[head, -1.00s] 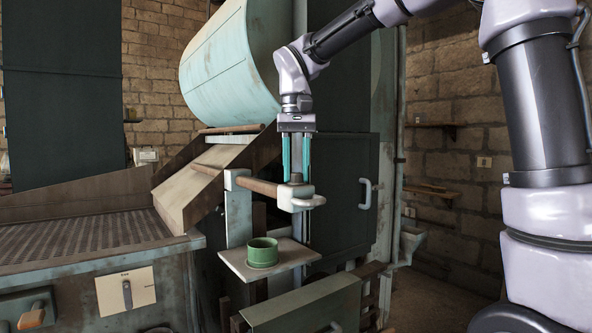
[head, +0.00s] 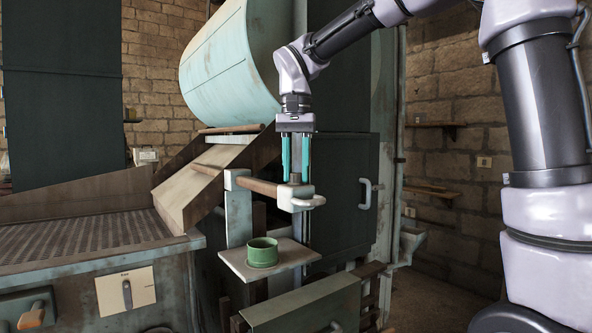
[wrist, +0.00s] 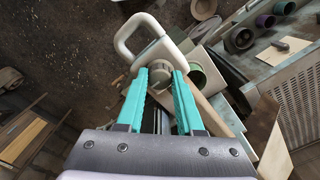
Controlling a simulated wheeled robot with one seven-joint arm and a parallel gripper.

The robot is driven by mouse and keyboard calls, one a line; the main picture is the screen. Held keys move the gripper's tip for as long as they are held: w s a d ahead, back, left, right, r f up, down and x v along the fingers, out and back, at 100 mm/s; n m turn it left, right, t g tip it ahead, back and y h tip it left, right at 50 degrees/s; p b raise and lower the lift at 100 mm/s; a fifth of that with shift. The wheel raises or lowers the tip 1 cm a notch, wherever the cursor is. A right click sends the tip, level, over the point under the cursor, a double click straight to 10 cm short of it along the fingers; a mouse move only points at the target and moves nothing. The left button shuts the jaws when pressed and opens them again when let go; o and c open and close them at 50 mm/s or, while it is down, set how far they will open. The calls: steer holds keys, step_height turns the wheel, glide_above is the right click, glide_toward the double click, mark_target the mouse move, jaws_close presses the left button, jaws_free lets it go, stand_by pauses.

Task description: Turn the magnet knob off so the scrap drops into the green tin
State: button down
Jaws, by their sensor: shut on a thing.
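The magnet knob (wrist: 160,73) is a grey-beige round knob on top of the pale magnet head (head: 297,201). The head has a looped handle at its right and sits at the end of a wooden bar. My gripper (head: 295,180) points straight down with its teal fingers on either side of the knob, shut on it. The fingers hide part of the knob in the head view. The green tin (head: 262,252) stands upright on a small shelf below and left of the head; it also shows in the wrist view (wrist: 197,78). I cannot make out the scrap.
The pale shelf (head: 232,262) carries the tin. A wooden chute (head: 190,195) and a large pale-green drum (head: 232,65) stand close on the left. A dark cabinet door (head: 345,185) is behind the magnet head. Open floor lies to the right.

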steer(key=c, duration=0.5)
jaws_free()
steer(key=shift+c, duration=0.2)
steer(key=shift+r, duration=0.15)
step_height(320, 180, up, 11)
steer(key=shift+f, duration=0.2)
